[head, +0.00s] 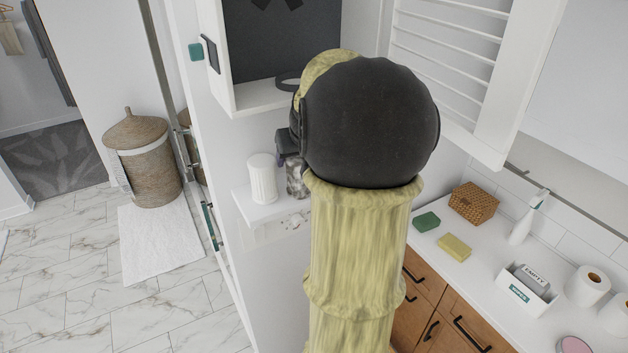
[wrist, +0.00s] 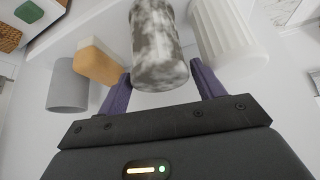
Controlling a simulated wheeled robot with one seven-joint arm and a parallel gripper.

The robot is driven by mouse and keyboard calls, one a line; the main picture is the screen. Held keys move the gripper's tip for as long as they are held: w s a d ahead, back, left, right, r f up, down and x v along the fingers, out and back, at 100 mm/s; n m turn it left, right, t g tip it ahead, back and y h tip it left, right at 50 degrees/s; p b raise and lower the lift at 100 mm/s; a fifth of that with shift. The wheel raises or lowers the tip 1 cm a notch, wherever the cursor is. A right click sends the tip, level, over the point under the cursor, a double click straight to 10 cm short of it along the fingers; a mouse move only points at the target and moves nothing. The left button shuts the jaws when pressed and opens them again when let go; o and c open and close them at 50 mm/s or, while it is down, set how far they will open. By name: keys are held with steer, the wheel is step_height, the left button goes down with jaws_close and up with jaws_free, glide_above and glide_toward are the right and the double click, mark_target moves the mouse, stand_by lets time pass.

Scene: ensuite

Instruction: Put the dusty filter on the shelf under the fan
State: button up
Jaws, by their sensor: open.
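The dusty filter (wrist: 158,40), a mottled grey and white cylinder, stands upright on the white shelf (head: 262,212) under the fan (head: 276,4). In the head view the dusty filter (head: 297,177) is partly hidden by my arm. My gripper (head: 284,147) is at its upper end. In the wrist view my gripper (wrist: 160,75) has its purple fingers open, one on each side of the filter's near end. I cannot tell whether they touch it. A clean white ribbed filter (head: 262,178) stands close beside it on the shelf and shows in the wrist view (wrist: 225,35).
The wrist view also shows a grey cup (wrist: 68,85) and an orange block (wrist: 98,62) near the left finger. The fan's white housing (head: 262,98) overhangs the shelf. An open louvred door (head: 450,60) is at right. A counter (head: 425,250) holds sponges and a basket.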

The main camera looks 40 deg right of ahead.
steer(key=v, duration=0.1)
steer(key=b+v, duration=0.1)
steer(key=v, duration=0.1)
steer(key=shift+s+a+f, duration=0.1)
steer(key=shift+s+f, duration=0.1)
steer(key=shift+s, duration=0.05)
steer(key=s+a+b, duration=0.4)
steer(key=s+b, duration=0.2)
steer(key=s, duration=0.4)
steer(key=shift+s+a, duration=0.2)
steer(key=shift+a, duration=0.15)
steer(key=shift+r, duration=0.1)
steer(key=w+a+f+n+g+y, duration=0.2)
steer(key=w+a+f, duration=0.2)
steer(key=a+f, duration=0.9)
steer(key=s+a+f+n+g, duration=0.1)
steer(key=s+a+f+n, duration=0.2)
steer(key=a+f, duration=0.7)
steer(key=shift+s+f+y, duration=0.15)
steer(key=shift+f+y, duration=0.25)
steer(key=shift+f, duration=0.3)
